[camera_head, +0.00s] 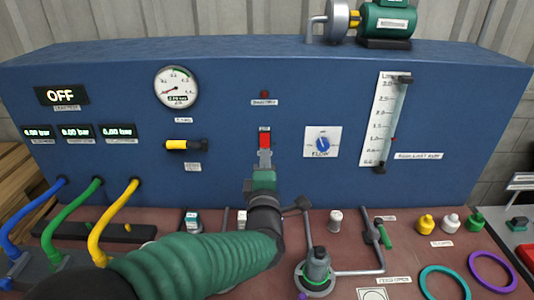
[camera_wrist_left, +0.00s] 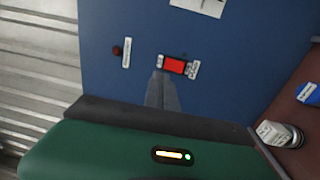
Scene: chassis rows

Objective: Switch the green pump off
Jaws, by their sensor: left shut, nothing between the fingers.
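The green pump (camera_head: 386,20) stands on top of the blue panel (camera_head: 225,100), at the back right. A red rocker switch (camera_head: 265,140) sits on the panel's front near the middle; its small label is too blurred to read surely. It also shows in the left wrist view (camera_wrist_left: 174,66), in a dark frame with small labels at both ends. My left gripper (camera_head: 265,155) is shut and empty, its tips just below the switch in the head view. In the left wrist view my left gripper (camera_wrist_left: 161,78) points at the panel beside the switch; contact cannot be told. My right gripper is not in view.
A round gauge (camera_head: 176,87), a yellow-handled valve (camera_head: 184,145), a blue flow knob (camera_head: 322,144) and a tall level gauge (camera_head: 385,120) surround the switch. A display reading OFF (camera_head: 61,95) is at left. Hoses, pipes and fittings crowd the bench below.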

